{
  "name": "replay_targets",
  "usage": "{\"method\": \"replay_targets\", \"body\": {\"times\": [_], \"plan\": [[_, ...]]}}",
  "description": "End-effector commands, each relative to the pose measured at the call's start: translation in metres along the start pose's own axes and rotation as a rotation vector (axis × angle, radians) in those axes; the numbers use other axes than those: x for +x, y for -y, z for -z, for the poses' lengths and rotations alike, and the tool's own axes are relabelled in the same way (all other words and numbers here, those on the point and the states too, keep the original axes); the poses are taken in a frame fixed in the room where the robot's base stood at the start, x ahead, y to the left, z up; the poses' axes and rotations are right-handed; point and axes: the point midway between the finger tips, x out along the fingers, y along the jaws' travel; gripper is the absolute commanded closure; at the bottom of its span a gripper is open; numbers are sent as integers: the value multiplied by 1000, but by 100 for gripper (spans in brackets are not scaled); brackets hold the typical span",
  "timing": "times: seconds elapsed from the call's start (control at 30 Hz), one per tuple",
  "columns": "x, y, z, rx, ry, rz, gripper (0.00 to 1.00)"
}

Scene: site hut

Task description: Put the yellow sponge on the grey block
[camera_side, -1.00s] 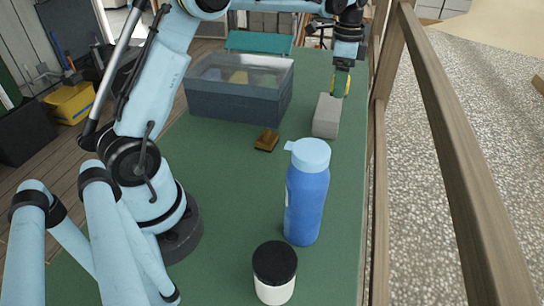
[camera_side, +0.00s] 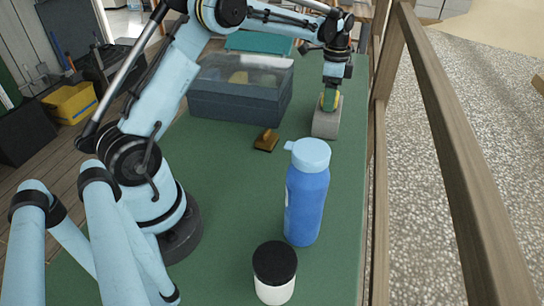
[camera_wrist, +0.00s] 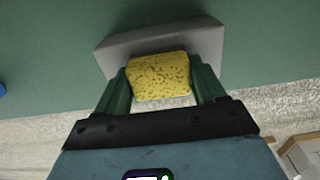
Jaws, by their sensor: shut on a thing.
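The yellow sponge (camera_wrist: 160,77) is between the two green fingers of my gripper (camera_wrist: 160,88) in the wrist view. My gripper is shut on it. The grey block (camera_wrist: 118,50) shows behind and around the sponge in the wrist view. In the side view, my gripper (camera_side: 330,100) is at the top of the grey block (camera_side: 325,124), and a little yellow of the sponge shows there. The sponge is over the block's top; I cannot tell whether it touches it. The fingers hide most of the sponge in the side view.
A blue bottle (camera_side: 306,195) and a white jar with a black lid (camera_side: 274,275) stand at the front of the green table (camera_side: 235,190). A small brown object (camera_side: 266,140) lies left of the block. A clear-lidded blue box (camera_side: 238,100) stands behind it. A wooden rail (camera_side: 450,150) runs along the right.

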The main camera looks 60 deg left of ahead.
Motion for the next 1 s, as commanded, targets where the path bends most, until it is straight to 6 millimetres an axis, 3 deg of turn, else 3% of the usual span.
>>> {"method": "replay_targets", "body": {"times": [0.1, 0.13, 0.27, 0.67, 1.0], "plan": [[3, 0, 0, 0, 0, 0, 59], [3, 0, 0, 0, 0, 0, 26], [2, 0, 0, 0, 0, 0, 6], [-4, 0, 0, 0, 0, 0, 5], [-64, 0, 0, 0, 0, 0, 5]]}}
